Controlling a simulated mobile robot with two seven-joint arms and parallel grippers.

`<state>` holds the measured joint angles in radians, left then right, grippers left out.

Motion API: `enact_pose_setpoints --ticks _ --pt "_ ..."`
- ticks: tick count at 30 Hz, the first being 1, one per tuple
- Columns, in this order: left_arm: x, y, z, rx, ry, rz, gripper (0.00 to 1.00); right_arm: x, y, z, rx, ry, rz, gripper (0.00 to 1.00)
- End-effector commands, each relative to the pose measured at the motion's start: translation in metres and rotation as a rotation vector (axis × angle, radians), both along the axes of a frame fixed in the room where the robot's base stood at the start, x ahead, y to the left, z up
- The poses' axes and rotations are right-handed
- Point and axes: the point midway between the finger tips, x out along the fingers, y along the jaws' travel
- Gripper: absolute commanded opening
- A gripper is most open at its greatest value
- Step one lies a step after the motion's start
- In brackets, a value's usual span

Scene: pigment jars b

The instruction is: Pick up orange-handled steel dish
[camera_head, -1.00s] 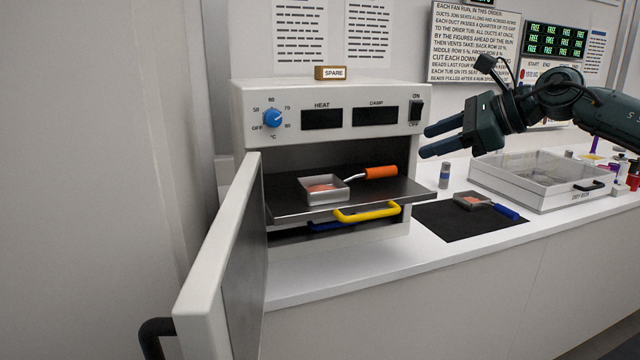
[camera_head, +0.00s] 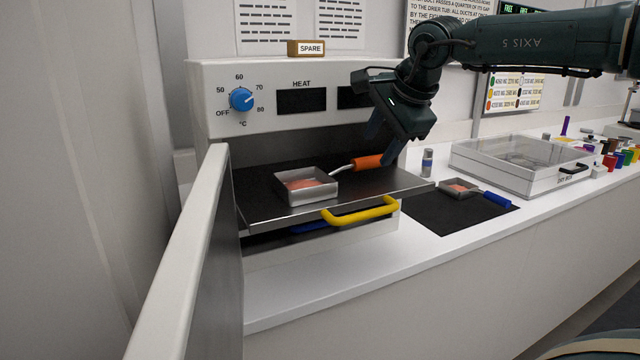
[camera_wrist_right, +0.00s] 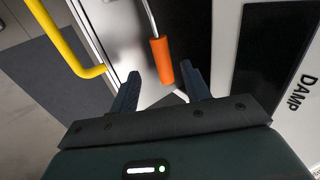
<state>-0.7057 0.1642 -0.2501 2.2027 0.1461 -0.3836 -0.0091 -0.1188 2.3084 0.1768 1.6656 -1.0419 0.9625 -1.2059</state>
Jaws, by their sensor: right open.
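The orange-handled steel dish (camera_head: 306,186) is a square pan with reddish-orange contents. It sits on the upper shelf (camera_head: 262,210), which is drawn out of the open oven. Its orange handle (camera_head: 367,162) points right and toward the back. In the right wrist view the orange handle (camera_wrist_right: 161,60) lies ahead, between the lines of the two fingers. My right gripper (camera_head: 382,138) is open, just above and at the right end of the handle; its fingers also show in the right wrist view (camera_wrist_right: 163,88). I cannot tell whether they touch it. My left gripper is not in view.
The oven door (camera_head: 185,265) stands open at the left. A yellow shelf handle (camera_head: 360,212) sticks out in front. A blue-handled dish (camera_head: 458,188) lies on a black mat (camera_head: 440,212), with a small vial (camera_head: 427,162) and a clear-lidded box (camera_head: 520,165) nearby.

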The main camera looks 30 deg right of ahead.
Motion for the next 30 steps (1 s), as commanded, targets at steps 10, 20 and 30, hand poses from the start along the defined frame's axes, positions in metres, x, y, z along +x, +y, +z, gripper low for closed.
enact_pose_setpoints --ticks 10,20,30 --pt "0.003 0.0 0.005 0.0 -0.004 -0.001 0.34 0.024 -0.005 -0.032 0.0 0.004 -0.001 0.47" --pt "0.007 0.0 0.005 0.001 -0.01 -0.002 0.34 0.033 -0.005 -0.044 0.001 -0.003 0.0 0.47" --pt "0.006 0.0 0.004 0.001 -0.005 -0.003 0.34 0.033 -0.005 -0.044 0.003 -0.002 -0.001 0.24"
